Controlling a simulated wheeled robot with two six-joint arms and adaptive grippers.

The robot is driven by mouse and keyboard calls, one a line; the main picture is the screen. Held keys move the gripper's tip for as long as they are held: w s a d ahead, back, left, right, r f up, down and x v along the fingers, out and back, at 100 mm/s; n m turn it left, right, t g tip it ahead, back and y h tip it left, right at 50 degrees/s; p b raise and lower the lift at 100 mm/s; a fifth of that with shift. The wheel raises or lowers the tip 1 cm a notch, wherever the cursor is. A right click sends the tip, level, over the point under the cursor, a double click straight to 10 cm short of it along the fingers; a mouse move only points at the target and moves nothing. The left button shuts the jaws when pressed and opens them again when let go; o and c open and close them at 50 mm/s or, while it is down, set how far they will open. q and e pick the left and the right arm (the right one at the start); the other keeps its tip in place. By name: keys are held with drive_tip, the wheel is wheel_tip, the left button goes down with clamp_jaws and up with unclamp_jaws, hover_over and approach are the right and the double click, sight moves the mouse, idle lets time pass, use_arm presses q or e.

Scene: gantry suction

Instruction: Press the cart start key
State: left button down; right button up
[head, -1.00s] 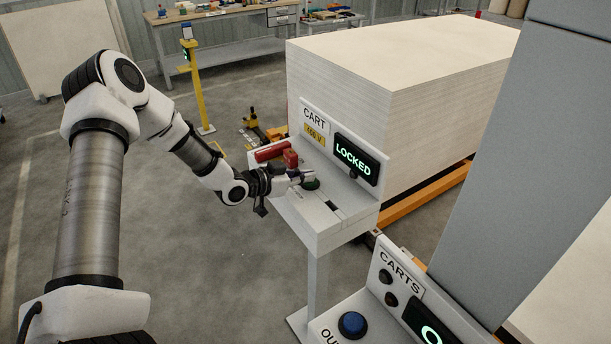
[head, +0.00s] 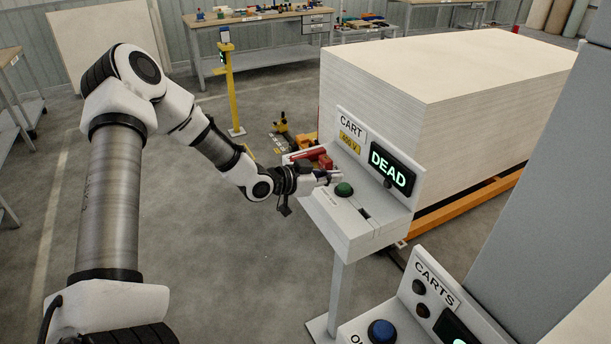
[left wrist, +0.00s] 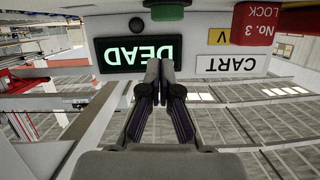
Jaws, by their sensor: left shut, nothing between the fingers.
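The cart control box (head: 340,225) stands on a post and carries a CART label (head: 351,127). Its display (head: 391,168) reads DEAD in green letters. A round green key (head: 344,189) sits on the box's top face; it also shows at the top edge of the left wrist view (left wrist: 167,9). My left gripper (head: 328,178) is shut and empty, its fingertips close to the green key on its far-left side. In the left wrist view its fingers (left wrist: 160,72) are together, apart from the key. My right gripper is not in view.
A red lock part (left wrist: 265,28) sits beside the key, near a red handle (head: 304,155). A large pale stack of sheets (head: 430,80) stands behind the box. A second panel labelled CARTS (head: 436,284) with a blue button (head: 381,332) is at lower right.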

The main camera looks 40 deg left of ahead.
use_arm(q)
drive_tip(key=p+v, duration=0.3)
drive_tip(key=v, duration=0.4)
drive_tip(key=shift+w, duration=0.15)
drive_tip(key=shift+r, duration=0.1)
drive_tip(key=shift+p, duration=0.3)
